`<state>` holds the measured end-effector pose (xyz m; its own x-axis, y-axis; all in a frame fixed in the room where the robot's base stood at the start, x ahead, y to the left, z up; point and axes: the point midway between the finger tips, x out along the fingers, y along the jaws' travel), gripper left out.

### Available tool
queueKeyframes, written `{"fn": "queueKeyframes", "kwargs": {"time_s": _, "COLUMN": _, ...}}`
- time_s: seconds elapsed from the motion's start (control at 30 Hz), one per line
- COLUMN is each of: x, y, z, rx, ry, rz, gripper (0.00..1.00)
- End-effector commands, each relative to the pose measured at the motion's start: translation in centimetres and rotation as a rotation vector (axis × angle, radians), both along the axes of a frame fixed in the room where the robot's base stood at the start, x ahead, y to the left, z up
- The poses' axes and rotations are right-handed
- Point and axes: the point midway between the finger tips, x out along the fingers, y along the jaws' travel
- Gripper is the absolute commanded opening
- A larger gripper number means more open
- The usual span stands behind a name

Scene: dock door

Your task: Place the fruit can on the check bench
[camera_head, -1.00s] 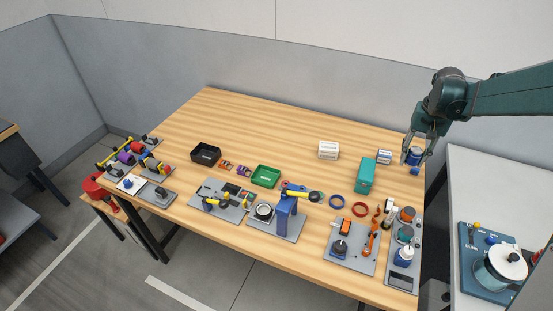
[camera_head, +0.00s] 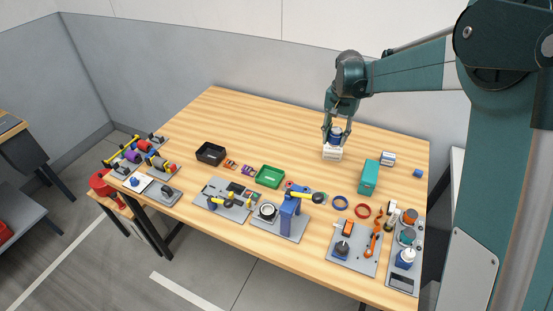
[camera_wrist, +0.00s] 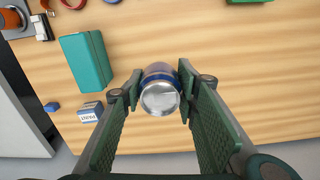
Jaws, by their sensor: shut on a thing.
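My gripper (camera_head: 335,132) is shut on a blue can (camera_head: 335,138), held upright near the far side of the wooden bench (camera_head: 260,130). In the wrist view the can (camera_wrist: 160,92) shows its silver lid and blue side between the fingers (camera_wrist: 160,88). Its label cannot be read, so I cannot tell whether it is the fruit can. No sign clearly names the check bench.
A teal box (camera_head: 369,177), a white box with a blue band (camera_head: 388,159) and a small blue block (camera_head: 418,173) stand to the right. A green tray (camera_head: 270,176) and black tray (camera_head: 211,153) lie to the left. Several fixtures line the front edge.

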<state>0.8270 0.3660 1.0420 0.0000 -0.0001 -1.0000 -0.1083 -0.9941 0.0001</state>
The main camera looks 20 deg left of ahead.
Motion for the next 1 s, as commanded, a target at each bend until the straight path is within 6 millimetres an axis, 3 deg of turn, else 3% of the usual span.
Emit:
{"fn": "queueKeyframes", "kwargs": {"time_s": 0.03, "x": -0.4, "y": 1.8, "z": 0.0, "rx": 0.000, "ry": 0.000, "rz": 0.001, "gripper": 0.16}}
{"fn": "queueKeyframes", "kwargs": {"time_s": 0.3, "x": -2.8, "y": 10.1, "z": -0.1, "rx": 0.000, "ry": 0.000, "rz": -0.024, "gripper": 0.16}}
{"fn": "queueKeyframes", "kwargs": {"time_s": 0.6, "x": -5.3, "y": 16.6, "z": -0.2, "rx": 0.000, "ry": 0.000, "rz": -0.045, "gripper": 0.16}}
{"fn": "queueKeyframes", "kwargs": {"time_s": 0.7, "x": -5.7, "y": 17.6, "z": -0.9, "rx": 0.000, "ry": 0.000, "rz": -0.052, "gripper": 0.16}}
{"fn": "queueKeyframes", "kwargs": {"time_s": 1.0, "x": -5.6, "y": 17.4, "z": -4.8, "rx": 0.000, "ry": 0.000, "rz": -0.051, "gripper": 0.16}}
